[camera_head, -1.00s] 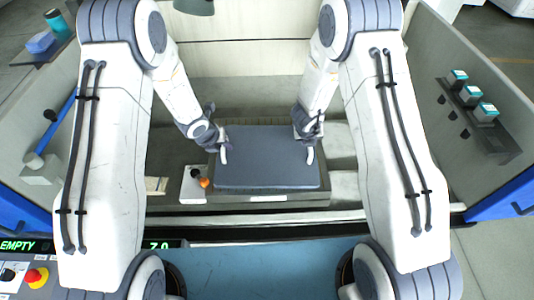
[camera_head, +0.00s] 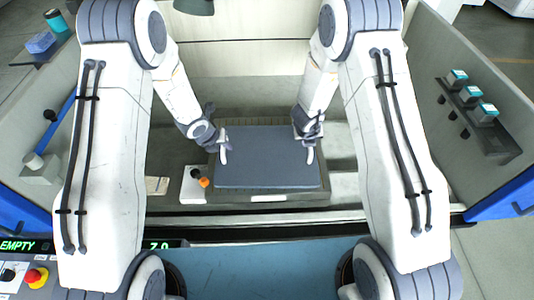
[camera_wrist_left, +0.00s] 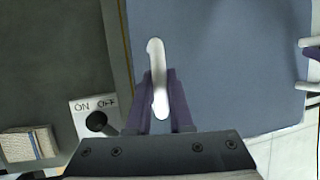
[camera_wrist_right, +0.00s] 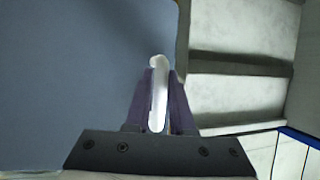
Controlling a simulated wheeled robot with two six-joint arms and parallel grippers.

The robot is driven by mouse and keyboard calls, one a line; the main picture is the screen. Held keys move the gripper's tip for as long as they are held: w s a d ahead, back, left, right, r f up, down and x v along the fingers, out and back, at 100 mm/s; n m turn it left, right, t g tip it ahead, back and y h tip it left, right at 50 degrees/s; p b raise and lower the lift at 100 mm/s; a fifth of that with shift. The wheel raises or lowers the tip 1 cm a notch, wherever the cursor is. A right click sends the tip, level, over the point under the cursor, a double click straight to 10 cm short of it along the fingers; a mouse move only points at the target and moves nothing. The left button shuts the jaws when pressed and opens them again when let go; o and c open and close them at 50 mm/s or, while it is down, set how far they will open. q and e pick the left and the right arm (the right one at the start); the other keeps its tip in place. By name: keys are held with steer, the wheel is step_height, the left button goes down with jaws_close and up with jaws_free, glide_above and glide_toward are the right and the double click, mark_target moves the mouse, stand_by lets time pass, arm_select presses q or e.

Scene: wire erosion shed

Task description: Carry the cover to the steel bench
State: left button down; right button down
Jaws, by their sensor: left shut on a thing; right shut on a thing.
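The cover (camera_head: 267,160) is a flat blue-grey plate with a white handle on each side. It lies level at the box in the middle of the machine's tub; I cannot tell whether it touches the box or hangs just above it. My left gripper (camera_head: 221,146) is shut on the left white handle (camera_wrist_left: 156,60). My right gripper (camera_head: 309,143) is shut on the right white handle (camera_wrist_right: 158,72). The cover also fills much of the left wrist view (camera_wrist_left: 220,60) and the right wrist view (camera_wrist_right: 80,70). I cannot make out the steel bench.
A shelf at top left holds a blue sponge-like block (camera_head: 41,42).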

arm_select(q)
steer(key=shift+r, duration=0.1)
arm_select(e)
steer(key=shift+w+d+r, duration=0.1)
steer(key=shift+w+r, duration=0.05)
stand_by(0.3)
arm_select(q)
steer(key=shift+r, duration=0.1)
arm_select(e)
steer(key=shift+r, duration=0.1)
